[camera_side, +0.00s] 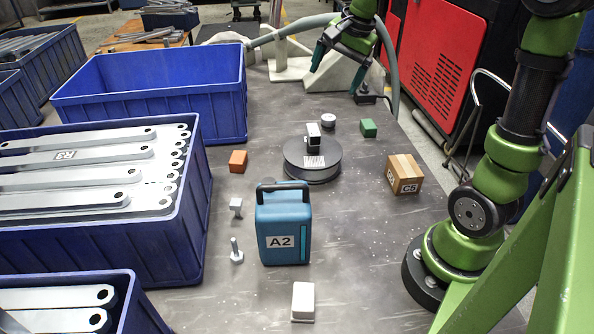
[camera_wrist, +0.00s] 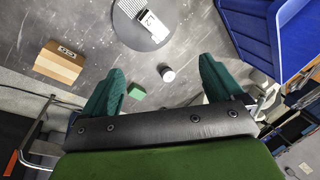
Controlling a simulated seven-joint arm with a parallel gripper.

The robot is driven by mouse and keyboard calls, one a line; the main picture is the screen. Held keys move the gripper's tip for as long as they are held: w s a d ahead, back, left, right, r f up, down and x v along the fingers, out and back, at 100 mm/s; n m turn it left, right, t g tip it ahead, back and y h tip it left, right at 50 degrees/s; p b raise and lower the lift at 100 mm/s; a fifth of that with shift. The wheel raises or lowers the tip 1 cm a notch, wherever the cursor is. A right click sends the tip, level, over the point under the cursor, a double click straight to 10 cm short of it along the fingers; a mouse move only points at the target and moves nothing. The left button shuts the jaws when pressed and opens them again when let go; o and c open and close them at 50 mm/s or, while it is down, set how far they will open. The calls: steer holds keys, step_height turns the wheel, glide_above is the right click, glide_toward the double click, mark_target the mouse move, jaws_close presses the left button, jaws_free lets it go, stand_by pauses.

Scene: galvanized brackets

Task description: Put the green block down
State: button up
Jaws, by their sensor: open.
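The green block (camera_side: 368,128) rests on the dark table, to the right of the small white-topped cylinder (camera_side: 328,120). My gripper (camera_side: 337,72) is open and empty, raised above the table's far end and apart from the block. In the wrist view, my gripper (camera_wrist: 162,66) shows two spread teal fingers. The green block (camera_wrist: 136,91) shows between them, close beside the left finger and farther down on the table.
A round dark disc (camera_side: 312,170) bears a labelled upright piece. A cardboard box (camera_side: 404,174), an orange block (camera_side: 238,161), a teal A2 case (camera_side: 284,228) and a white block (camera_side: 303,301) stand around. Blue crates, one empty (camera_side: 150,112), line the left.

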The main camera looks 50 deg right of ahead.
steer(key=s+a+n+t+y, duration=0.2)
steer(key=s+a+n+t, duration=0.1)
steer(key=s+a+n, duration=0.8)
steer(key=s+a, duration=0.2)
steer(key=a, duration=0.3)
steer(key=shift+a+f+n, duration=0.4)
